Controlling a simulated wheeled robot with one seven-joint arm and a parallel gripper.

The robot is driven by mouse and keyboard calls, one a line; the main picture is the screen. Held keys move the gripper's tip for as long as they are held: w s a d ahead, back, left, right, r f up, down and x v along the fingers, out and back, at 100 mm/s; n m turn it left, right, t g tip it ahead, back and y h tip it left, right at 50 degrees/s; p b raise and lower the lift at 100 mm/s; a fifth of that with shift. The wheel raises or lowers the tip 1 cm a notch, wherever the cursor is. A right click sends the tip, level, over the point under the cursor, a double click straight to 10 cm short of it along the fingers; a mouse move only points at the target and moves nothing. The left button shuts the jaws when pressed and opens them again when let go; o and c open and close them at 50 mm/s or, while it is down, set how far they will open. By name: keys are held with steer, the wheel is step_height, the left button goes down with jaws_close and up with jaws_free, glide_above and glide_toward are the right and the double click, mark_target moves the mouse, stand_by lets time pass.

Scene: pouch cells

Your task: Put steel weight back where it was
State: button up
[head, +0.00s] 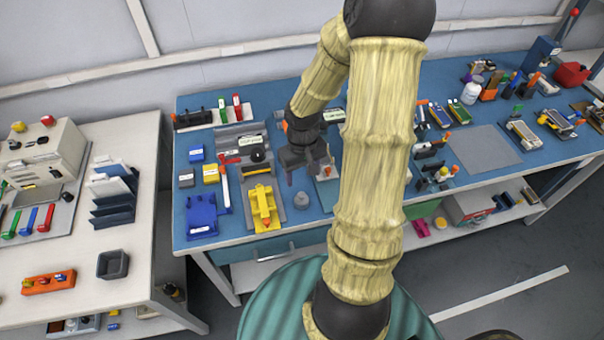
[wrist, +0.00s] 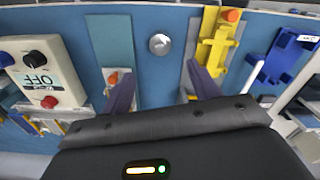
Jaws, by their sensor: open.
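The steel weight (head: 302,201) is a small grey round piece standing on the blue bench top, near its front edge. In the wrist view the weight (wrist: 159,44) shows as a shiny round disc on bare blue surface, beyond my fingertips. My gripper (head: 307,177) is above the bench, just behind the weight in the head view. In the wrist view its two purple fingers (wrist: 162,76) are spread apart with nothing between them. The weight is apart from both fingers.
A yellow fixture (head: 264,207) stands left of the weight, with a blue fixture (head: 202,214) farther left. In the wrist view, a white control box marked OFF (wrist: 46,72) and a grey-green plate (wrist: 112,45) flank the left side. Blue surface around the weight is clear.

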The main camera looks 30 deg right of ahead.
stand_by(0.4)
steer(key=s+a+r+t, duration=0.2)
steer(key=s+a+r, duration=0.4)
steer(key=a+r, duration=0.4)
steer(key=shift+a+r+t, duration=0.15)
steer(key=shift+a+t, duration=0.15)
steer(key=shift+a, duration=0.6)
steer(key=c, duration=0.5)
steer(key=shift+c, duration=0.2)
